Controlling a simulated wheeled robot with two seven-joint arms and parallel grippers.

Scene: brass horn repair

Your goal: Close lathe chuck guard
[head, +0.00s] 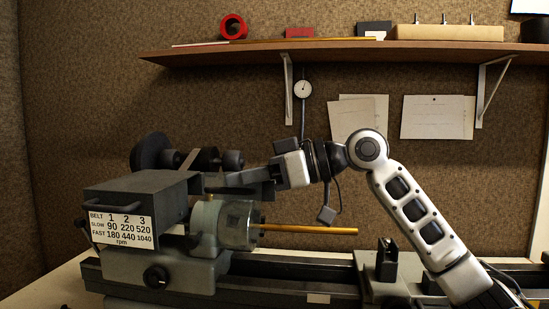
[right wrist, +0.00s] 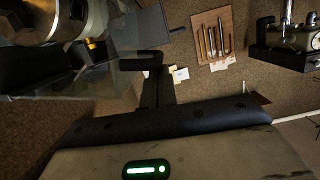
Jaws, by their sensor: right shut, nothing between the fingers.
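The lathe chuck (head: 212,222) sits beside the headstock and holds a long brass rod (head: 310,230) pointing right. In the right wrist view the see-through guard (right wrist: 108,84) lies at the left, near the chuck (right wrist: 38,20). My right gripper (head: 228,180) reaches in from the right, just above the chuck and guard. It is shut and empty; whether it touches the guard I cannot tell. My left gripper is not in view.
The headstock cover (head: 140,195) with a speed label stands at the left, pulleys (head: 190,160) behind it. The tool post (head: 388,262) stands on the lathe bed at the right. A shelf (head: 340,50) hangs above. A tool board (right wrist: 212,40) shows in the right wrist view.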

